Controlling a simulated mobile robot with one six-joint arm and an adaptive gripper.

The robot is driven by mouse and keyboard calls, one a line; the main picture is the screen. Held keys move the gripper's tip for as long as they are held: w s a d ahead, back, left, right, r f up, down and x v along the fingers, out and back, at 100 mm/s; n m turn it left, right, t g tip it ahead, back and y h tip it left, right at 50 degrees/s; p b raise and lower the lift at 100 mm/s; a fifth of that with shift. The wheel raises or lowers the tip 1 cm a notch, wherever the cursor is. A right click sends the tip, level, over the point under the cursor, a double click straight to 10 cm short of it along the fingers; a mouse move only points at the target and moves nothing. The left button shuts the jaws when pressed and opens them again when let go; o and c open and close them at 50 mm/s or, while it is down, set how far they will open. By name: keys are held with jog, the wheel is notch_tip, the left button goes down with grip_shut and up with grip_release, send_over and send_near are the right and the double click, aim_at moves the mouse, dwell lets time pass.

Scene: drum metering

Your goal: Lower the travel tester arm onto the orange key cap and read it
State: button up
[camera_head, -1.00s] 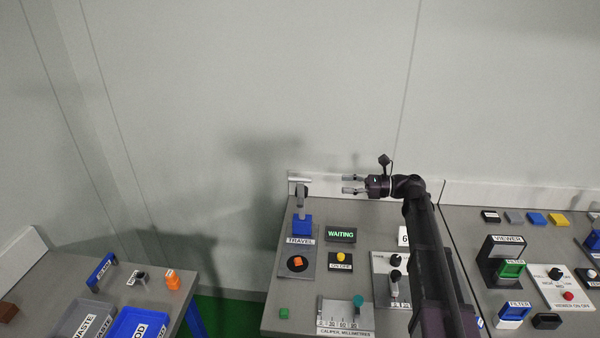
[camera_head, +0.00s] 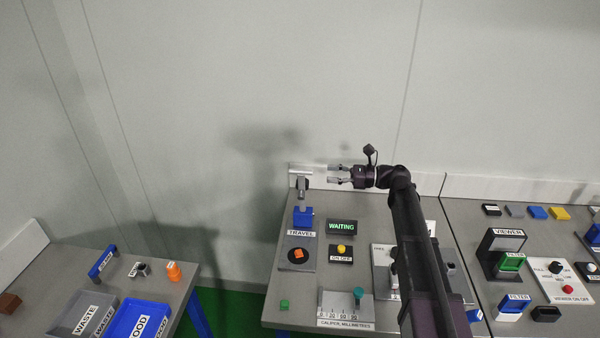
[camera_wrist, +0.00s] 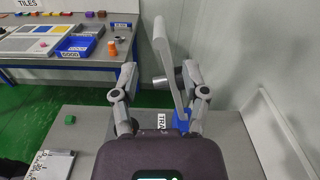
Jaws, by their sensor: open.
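The travel tester stands at the back left of the middle bench, with a blue block (camera_head: 303,216) and a raised grey arm with a handle bar (camera_head: 301,173) on top. The orange key cap (camera_head: 298,254) sits on a black round pad in front of the blue block. A display (camera_head: 341,226) reads WAITING. My gripper (camera_head: 331,175) is open, just right of the raised arm's top. In the wrist view the tester arm (camera_wrist: 166,62) stands between the open fingers of my gripper (camera_wrist: 157,85), nearer the right finger. I cannot tell whether they touch.
The back wall is close behind the bench. A side table with a blue bin (camera_head: 138,325) stands at left.

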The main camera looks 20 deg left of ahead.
aim_at(301, 172)
jog(key=x, duration=0.9)
jog(key=shift+s+a, duration=0.1)
jog(key=shift+a, duration=0.05)
grip_shut()
